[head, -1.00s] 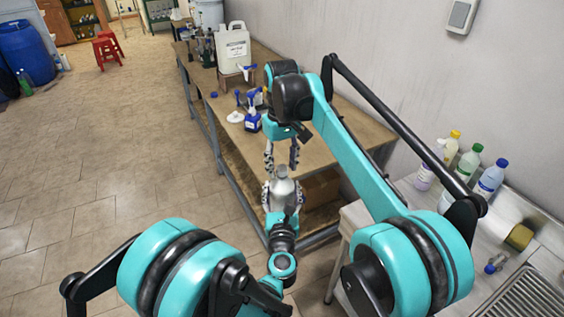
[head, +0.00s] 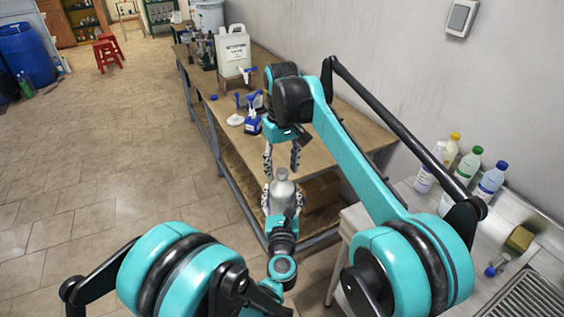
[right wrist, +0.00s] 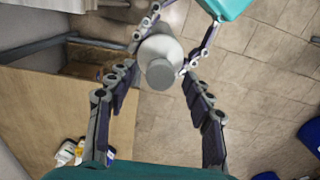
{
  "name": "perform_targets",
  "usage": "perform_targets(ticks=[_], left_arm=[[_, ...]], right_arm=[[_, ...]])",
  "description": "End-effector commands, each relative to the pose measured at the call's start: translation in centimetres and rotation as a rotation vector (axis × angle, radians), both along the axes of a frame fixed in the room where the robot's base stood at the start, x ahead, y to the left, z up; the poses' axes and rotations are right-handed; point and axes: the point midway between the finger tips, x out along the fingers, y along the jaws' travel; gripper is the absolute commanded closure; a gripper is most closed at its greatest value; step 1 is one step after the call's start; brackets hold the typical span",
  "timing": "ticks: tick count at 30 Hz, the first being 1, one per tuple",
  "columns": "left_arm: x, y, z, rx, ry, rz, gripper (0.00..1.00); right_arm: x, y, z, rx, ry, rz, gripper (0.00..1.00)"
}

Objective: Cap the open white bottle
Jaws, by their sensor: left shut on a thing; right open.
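The pale grey-white bottle (head: 283,196) is upright in my left gripper (head: 282,203), whose fingers close on its sides. In the right wrist view the bottle (right wrist: 160,46) is seen from above, with the left gripper's fingers (right wrist: 172,40) beside it. A flat, round grey top (right wrist: 160,74) shows on its neck, with no dark opening visible; I cannot tell whether it is fully seated. My right gripper (head: 281,160) points down just above the bottle, fingers open either side of its top. In the wrist view the right gripper's fingers (right wrist: 160,82) stand apart, with nothing between them touched.
A wooden workbench (head: 330,122) holds a white jerrycan (head: 233,50), a blue spray bottle (head: 252,124) and a white funnel (head: 235,119). A sink counter at right carries several capped bottles (head: 491,180) and a sponge (head: 519,239). The tiled floor at left is open.

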Motion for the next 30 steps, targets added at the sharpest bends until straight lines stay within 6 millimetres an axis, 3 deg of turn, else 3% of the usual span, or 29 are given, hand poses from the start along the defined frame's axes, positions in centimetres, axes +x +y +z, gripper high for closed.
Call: perform_targets(ticks=[5,12,18,30], left_arm=[[0.0,0.0,0.0,0.001,-0.001,0.0,1.0],[0.0,0.0,0.1,0.001,-0.001,0.0,1.0],[0.0,0.0,0.1,0.001,-0.001,0.0,1.0],[0.0,0.0,0.1,0.001,-0.001,0.0,1.0]], right_arm=[[0.1,0.0,1.8,0.0,0.0,0.0,0.48],[0.2,0.0,6.9,0.0,0.0,0.0,0.48],[0.3,0.0,10.1,0.0,0.001,0.0,0.48],[0.2,0.0,11.9,0.0,0.001,0.0,0.48]])
